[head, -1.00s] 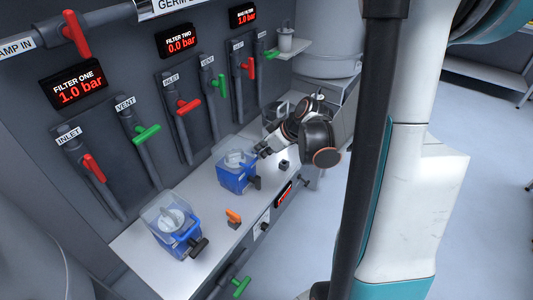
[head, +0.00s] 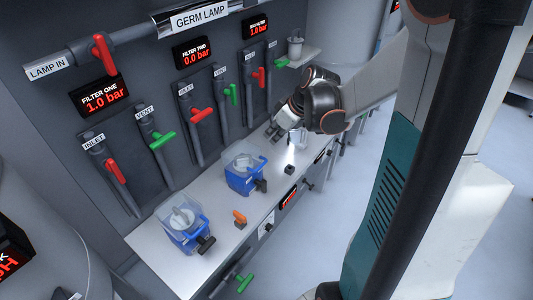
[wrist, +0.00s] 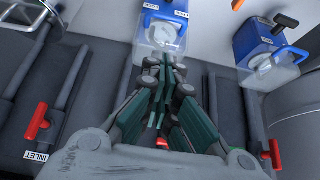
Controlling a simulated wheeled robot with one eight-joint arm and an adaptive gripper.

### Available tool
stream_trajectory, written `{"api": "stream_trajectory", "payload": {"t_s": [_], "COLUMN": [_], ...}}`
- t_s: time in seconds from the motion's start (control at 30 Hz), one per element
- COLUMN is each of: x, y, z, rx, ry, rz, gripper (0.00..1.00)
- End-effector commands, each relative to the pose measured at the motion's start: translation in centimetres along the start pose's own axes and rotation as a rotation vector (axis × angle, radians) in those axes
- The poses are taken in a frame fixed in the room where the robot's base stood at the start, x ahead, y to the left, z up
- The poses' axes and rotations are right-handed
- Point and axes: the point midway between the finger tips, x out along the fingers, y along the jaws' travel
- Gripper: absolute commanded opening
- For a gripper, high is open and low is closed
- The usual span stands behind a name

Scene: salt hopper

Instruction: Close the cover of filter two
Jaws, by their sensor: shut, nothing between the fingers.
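Filter two (head: 245,178) is a blue housing with a white round insert, on the bench below the display reading 0.0 bar. Its clear cover (head: 238,154) appears raised and leaning back toward the wall. The wrist view shows the housing (wrist: 166,14) at top centre, with the clear cover (wrist: 150,40) on its wall side. My gripper (head: 273,137) is shut and empty, above the bench to the right of filter two. In the wrist view its fingers (wrist: 165,75) overlap part of the cover; I cannot tell whether they touch.
Filter one (head: 183,235) stands to the left on the bench, its clear cover also raised. An orange-handled part (head: 240,217) lies between the housings. Red valve handles (head: 205,116) and green valve handles (head: 233,93) stick out from the wall behind. A small dark block (head: 289,169) sits right of filter two.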

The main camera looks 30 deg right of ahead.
Motion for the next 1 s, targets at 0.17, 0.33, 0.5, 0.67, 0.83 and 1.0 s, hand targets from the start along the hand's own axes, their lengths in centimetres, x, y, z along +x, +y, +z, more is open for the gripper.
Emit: {"api": "stream_trajectory", "payload": {"t_s": [0.17,0.33,0.5,0.67,0.83,1.0], "x": [0.4,2.4,5.7,8.9,11.4,12.5], "y": [-0.1,-0.1,-0.1,-0.1,0.0,0.0], "z": [-2.2,-2.0,-1.9,-1.8,-0.8,0.6], "rx": [-0.003,-0.003,-0.003,-0.003,0.000,0.000], "ry": [-0.030,-0.031,-0.031,-0.030,-0.030,-0.030], "rz": [0.006,0.007,0.006,0.006,0.008,0.007], "gripper": [0.00,0.00,0.00,0.00,0.00,0.00]}}
